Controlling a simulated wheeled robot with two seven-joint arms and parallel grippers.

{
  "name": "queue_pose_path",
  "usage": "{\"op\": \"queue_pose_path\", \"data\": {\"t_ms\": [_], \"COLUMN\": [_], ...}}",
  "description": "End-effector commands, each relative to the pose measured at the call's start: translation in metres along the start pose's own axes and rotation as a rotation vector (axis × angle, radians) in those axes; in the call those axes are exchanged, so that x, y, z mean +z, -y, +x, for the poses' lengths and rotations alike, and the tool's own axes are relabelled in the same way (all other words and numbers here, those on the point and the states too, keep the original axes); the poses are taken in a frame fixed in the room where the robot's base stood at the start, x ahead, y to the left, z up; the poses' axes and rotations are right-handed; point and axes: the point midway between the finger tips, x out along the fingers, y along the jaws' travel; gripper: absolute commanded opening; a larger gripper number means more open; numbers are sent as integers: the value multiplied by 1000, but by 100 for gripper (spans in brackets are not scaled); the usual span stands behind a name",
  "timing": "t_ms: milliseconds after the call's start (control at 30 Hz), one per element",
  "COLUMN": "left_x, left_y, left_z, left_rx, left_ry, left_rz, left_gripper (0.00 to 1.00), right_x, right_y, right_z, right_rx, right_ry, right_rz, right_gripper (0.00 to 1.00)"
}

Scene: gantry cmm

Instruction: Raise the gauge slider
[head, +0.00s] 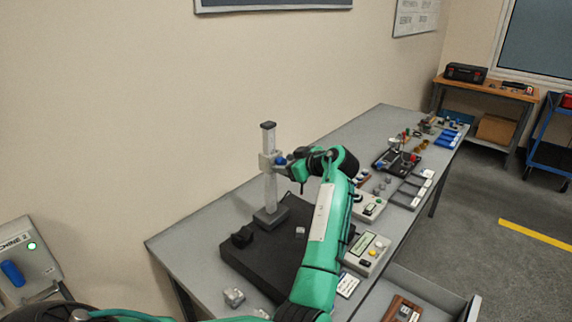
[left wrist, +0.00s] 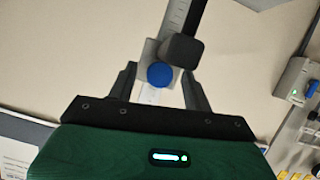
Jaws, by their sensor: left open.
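The height gauge stands upright on a dark plate (head: 250,262) on the bench, with a grey column (head: 270,190) and a dark cap. Its slider (head: 265,163) is a pale block high on the column, with a blue knob (head: 280,160). My left gripper (left wrist: 160,90) is open around the slider, one finger on each side; contact cannot be told. In the head view my left gripper (head: 290,163) is at the slider's right side. My right gripper is not seen.
The bench (head: 205,235) runs along the wall. A control box (head: 370,252) and several small parts lie to the right of the plate. An open drawer (head: 420,290) juts out at the front.

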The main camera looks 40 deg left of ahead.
Motion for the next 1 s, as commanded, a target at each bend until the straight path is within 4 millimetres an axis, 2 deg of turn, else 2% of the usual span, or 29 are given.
{"op": "queue_pose_path", "data": {"t_ms": [167,400,600,767,1000], "left_x": [4,4,2,0,0], "left_y": [0,0,0,0,0], "left_z": [-29,-85,-118,-131,-133], "left_rx": [4,4,3,1,0], "left_ry": [1,1,0,0,0], "left_rz": [-4,-2,-2,-1,-1], "left_gripper": [51,51,51,51,51], "right_x": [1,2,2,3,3], "right_y": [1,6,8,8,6], "right_z": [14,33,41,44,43], "right_rx": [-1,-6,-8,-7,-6], "right_ry": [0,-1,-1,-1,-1], "right_rz": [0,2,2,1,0], "right_gripper": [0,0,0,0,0]}}
